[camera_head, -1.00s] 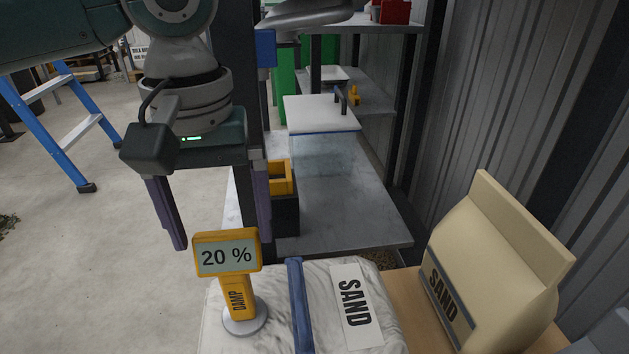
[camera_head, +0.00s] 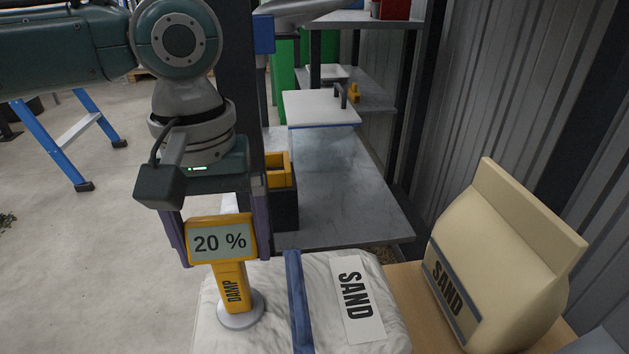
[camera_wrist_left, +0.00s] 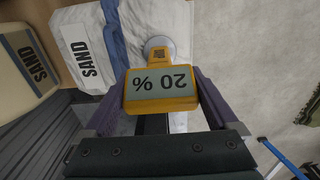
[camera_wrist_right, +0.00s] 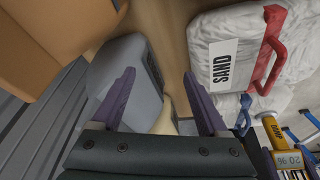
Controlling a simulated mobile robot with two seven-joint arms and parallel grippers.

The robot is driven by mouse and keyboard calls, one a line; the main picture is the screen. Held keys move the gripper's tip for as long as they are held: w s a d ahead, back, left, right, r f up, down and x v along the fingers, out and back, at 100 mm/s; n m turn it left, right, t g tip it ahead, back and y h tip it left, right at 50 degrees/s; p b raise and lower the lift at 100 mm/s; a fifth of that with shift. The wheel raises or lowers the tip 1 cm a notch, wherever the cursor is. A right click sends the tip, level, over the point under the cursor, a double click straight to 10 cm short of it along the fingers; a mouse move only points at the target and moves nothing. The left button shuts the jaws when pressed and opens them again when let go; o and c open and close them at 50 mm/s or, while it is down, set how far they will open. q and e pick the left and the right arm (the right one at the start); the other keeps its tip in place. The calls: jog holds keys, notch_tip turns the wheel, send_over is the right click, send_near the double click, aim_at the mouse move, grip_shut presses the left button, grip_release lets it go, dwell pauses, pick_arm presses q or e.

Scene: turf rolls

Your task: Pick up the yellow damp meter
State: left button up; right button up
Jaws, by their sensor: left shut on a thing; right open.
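The yellow damp meter (camera_head: 231,282) stands upright on a white sand bag (camera_head: 272,275), with its round grey base on the bag. Its display reads 20 %. My left gripper (camera_head: 224,260) points down and is shut on the meter's display head, one finger on each side. The left wrist view shows the meter's head (camera_wrist_left: 160,88) between the fingers of the left gripper (camera_wrist_left: 160,77). My right gripper (camera_wrist_right: 158,73) is open and empty in the right wrist view. That view also shows the meter (camera_wrist_right: 270,128) at its lower right edge.
A beige sand bag (camera_head: 505,265) stands on the wooden surface (camera_head: 418,295) at the right. Behind the white bag is a grey shelf (camera_head: 345,195) with a yellow and black bin (camera_head: 283,205). A blue ladder (camera_head: 60,140) stands at the left. A corrugated wall closes the right side.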

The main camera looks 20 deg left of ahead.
pick_arm(q)
jog(key=c, duration=0.6)
jog(key=shift+c, duration=0.2)
